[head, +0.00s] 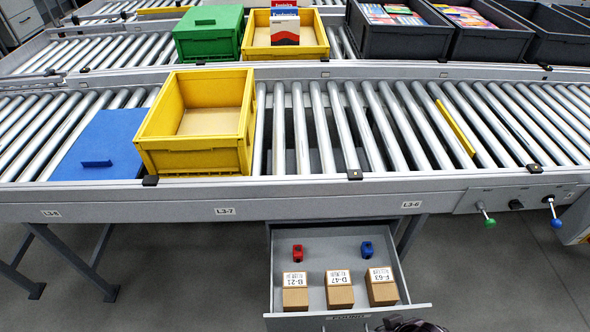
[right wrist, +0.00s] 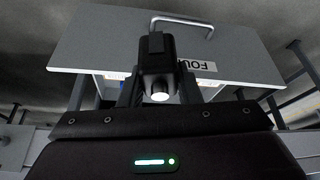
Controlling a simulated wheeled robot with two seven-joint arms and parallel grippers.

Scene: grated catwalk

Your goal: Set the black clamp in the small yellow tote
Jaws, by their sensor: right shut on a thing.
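The black clamp (right wrist: 157,52) shows as a dark block between the fingers of my right gripper (right wrist: 160,85) in the right wrist view. The gripper is shut on it, in front of the grey drawer front. In the head view only a dark part of my right gripper (head: 410,326) shows at the bottom edge, by the drawer. An empty yellow tote (head: 190,160) stands on the near roller conveyor. Another yellow tote (head: 259,52) stands on the far conveyor and holds boxes. My left gripper is not in view.
The open drawer (head: 345,243) holds a red clamp (head: 298,253), a blue clamp (head: 367,250) and three labelled cartons (head: 338,290). A blue panel (head: 103,145) lies left of the near tote. A green tote (head: 208,33) and dark bins (head: 400,42) stand behind.

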